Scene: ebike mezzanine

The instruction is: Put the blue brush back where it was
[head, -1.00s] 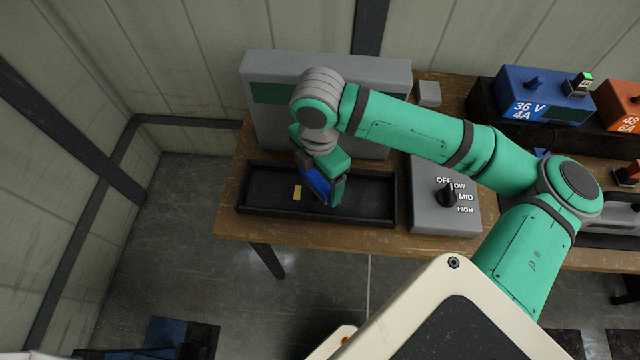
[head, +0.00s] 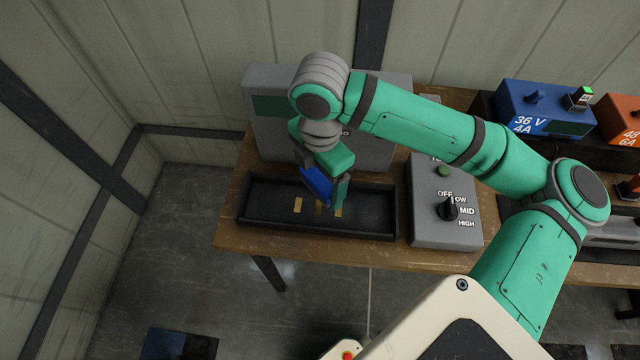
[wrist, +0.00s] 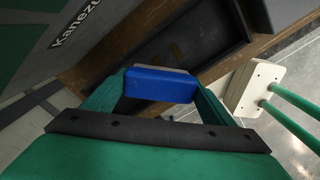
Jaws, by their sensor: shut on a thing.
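The blue brush (head: 316,186) is held in my gripper (head: 324,188) over the long black tray (head: 262,224) on the bench. In the wrist view the blue brush (wrist: 160,85) sits between the two green fingers of my gripper (wrist: 158,88), with a pale grey strip along its far edge. The brush appears to be above the tray floor, with small tan strips (head: 298,205) visible in the tray below it. The exact gap under the brush is hard to tell.
A grey machine (head: 265,130) stands behind the tray. A grey control box (head: 430,228) with a black dial stands right of it. Blue (head: 520,100) and orange (head: 615,105) chargers are at the far right. The tray's left end is clear.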

